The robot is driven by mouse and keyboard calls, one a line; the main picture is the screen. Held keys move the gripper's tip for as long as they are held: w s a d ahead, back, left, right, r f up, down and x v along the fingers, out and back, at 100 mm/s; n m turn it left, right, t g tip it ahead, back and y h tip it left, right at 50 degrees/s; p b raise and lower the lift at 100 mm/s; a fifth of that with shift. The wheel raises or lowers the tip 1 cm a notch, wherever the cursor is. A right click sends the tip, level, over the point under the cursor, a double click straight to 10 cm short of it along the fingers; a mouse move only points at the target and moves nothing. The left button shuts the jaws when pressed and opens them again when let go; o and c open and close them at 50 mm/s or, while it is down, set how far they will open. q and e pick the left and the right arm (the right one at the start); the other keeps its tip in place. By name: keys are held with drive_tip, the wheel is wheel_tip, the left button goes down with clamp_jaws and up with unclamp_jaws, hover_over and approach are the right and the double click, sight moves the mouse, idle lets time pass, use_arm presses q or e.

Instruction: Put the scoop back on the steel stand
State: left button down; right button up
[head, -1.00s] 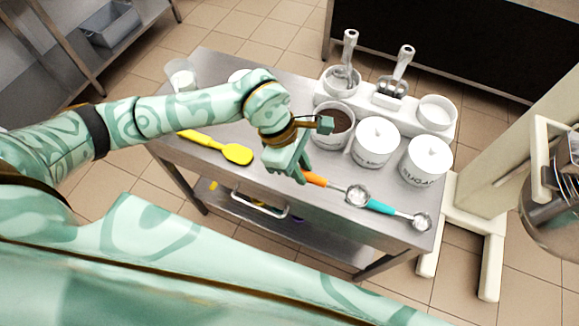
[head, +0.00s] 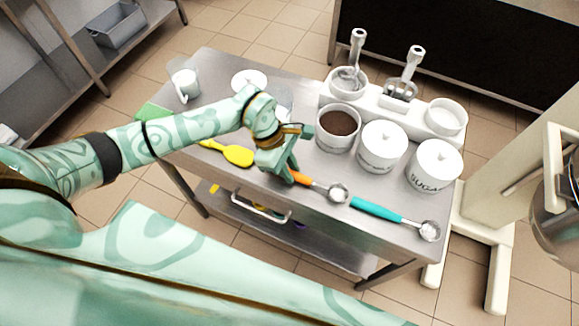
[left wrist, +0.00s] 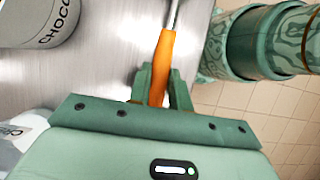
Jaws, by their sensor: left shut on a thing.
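An orange-handled scoop (head: 337,193) with a small round metal bowl is at the front of the steel stand (head: 215,92), a table-like stand with a lower shelf. My left gripper (head: 287,177) is shut on its orange handle, which also shows between the fingers in the left wrist view (left wrist: 163,68). The bowl points right, over the front part of the top. I cannot tell whether the scoop touches the steel or is just above it. The handle's rear end is hidden by the gripper. My right gripper is not in view.
A teal-handled scoop (head: 385,211) lies right of the orange one, near the front edge. A yellow spatula (head: 238,155) lies to the left. An open brown-filled tub (head: 338,128) and two lidded white jars (head: 382,147) stand behind. A white caddy (head: 372,103) stands at the back.

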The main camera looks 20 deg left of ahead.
use_arm(q)
drive_tip(key=c, duration=1.3)
unclamp_jaws()
drive_tip(key=shift+r, duration=0.1)
drive_tip(key=p+v, duration=0.2)
drive_tip(key=v, duration=1)
